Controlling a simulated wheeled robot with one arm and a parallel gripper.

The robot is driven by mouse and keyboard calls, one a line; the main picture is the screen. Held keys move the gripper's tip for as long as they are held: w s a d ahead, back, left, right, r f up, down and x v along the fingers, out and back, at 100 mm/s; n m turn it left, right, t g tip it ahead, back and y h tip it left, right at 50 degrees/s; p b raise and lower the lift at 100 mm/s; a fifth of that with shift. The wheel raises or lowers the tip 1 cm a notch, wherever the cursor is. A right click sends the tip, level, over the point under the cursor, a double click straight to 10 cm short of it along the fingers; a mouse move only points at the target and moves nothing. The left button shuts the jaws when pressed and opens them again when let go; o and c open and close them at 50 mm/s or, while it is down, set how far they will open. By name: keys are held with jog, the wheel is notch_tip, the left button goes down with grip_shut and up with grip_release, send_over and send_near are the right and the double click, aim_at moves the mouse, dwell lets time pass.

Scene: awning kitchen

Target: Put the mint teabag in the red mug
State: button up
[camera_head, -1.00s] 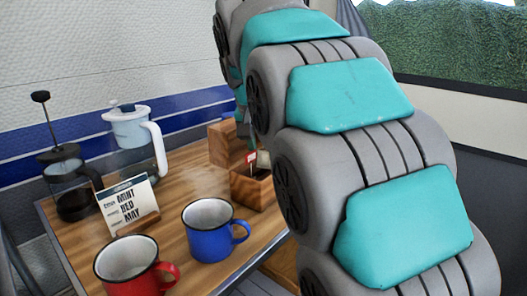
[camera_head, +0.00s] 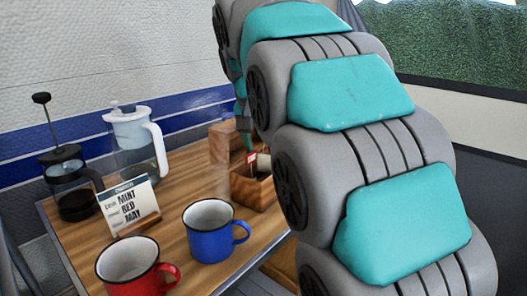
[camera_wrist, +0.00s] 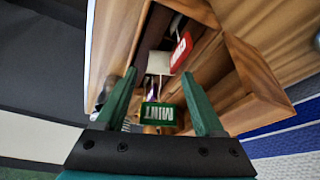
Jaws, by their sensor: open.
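The red mug (camera_head: 131,270) stands upright at the front left of the wooden table in the head view. A green tag reading MINT (camera_wrist: 158,114) shows between my gripper's green fingers in the wrist view, with the fingers apart on either side. My gripper (camera_wrist: 158,74) is open and points into a wooden box (camera_wrist: 262,72). A red tag (camera_wrist: 181,52) with a pale teabag beside it is just beyond the fingertips. The mint teabag's own pouch is not clearly seen.
A blue mug (camera_head: 207,243) stands right of the red one. Another wooden block (camera_head: 224,145) is behind the box. The table's middle is clear.

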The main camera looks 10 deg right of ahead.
jog(key=v, duration=0.6)
jog(key=shift+s+r, duration=0.2)
jog(key=shift+r, duration=0.15)
jog(key=shift+a, duration=0.1)
